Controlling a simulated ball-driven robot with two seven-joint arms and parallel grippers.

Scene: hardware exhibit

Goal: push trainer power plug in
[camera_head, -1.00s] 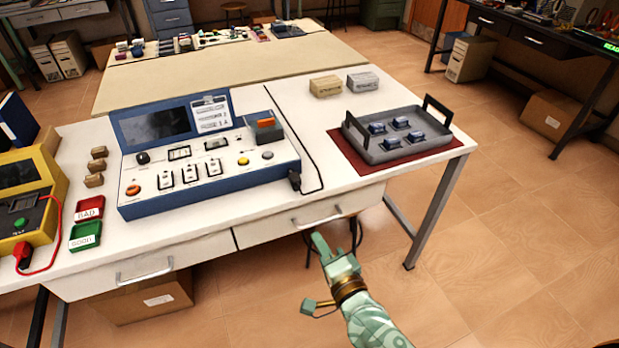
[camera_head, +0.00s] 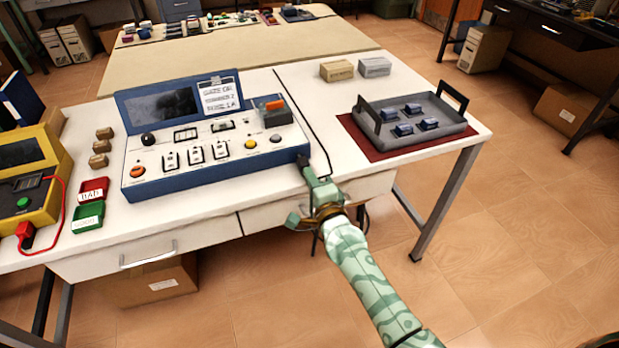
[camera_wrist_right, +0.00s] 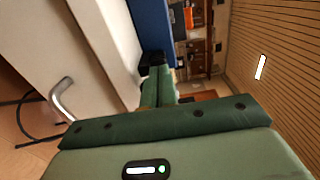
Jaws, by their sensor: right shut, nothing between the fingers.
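The blue and white trainer (camera_head: 205,145) stands on the white table, with a dark screen and a panel of switches and buttons. The black power plug (camera_head: 302,160) is at the right end of its front side. In the right wrist view the plug (camera_wrist_right: 155,58) sits against the blue side (camera_wrist_right: 150,22), just beyond my fingertips. My right gripper (camera_head: 309,172) is shut and empty, its tips at the plug, touching or nearly so. It also shows in the right wrist view (camera_wrist_right: 157,76). How deep the plug sits is hidden. My left gripper is not in view.
A black cable (camera_head: 310,120) runs over the table beside the trainer. A grey tray (camera_head: 440,133) with several blue parts stands on a red mat to the right. Red (camera_head: 93,190) and green (camera_head: 88,217) bins and a yellow tester (camera_head: 35,180) are at left. A drawer handle (camera_wrist_right: 60,99) is below.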

